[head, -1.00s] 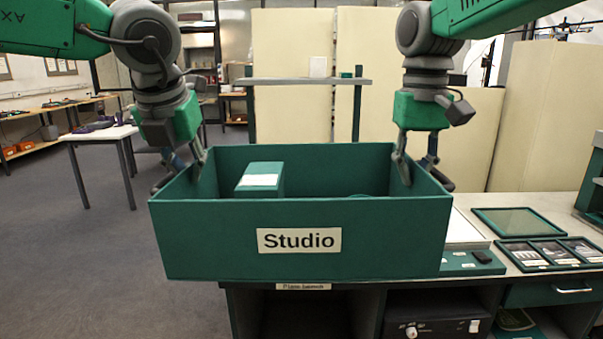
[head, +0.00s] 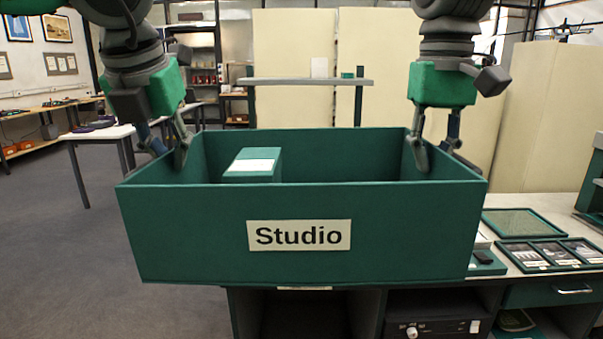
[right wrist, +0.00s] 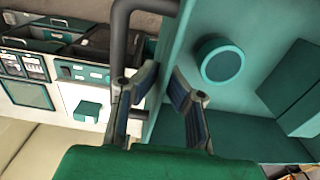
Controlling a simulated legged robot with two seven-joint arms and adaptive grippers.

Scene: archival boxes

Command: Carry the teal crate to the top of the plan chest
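The teal crate (head: 190,235), labelled "Studio", is held up level in front of me in the head view, its base hidden. My left gripper (head: 168,155) has its fingers on either side of the crate's left wall. My right gripper (head: 436,158) straddles the right wall; in the right wrist view its fingers (right wrist: 163,88) sit around the rim of the crate (right wrist: 175,65). Inside the crate is a teal box with a white label (head: 252,165); the right wrist view also shows a round teal object (right wrist: 222,60). I cannot identify the plan chest for certain.
A worktop (head: 512,262) with framed items (head: 545,255) stands behind the crate at right, with open shelves and a device (head: 435,330) below. A white table (head: 97,134) stands at far left. The grey floor (head: 60,240) at left is clear. Cream panels (head: 385,90) stand behind.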

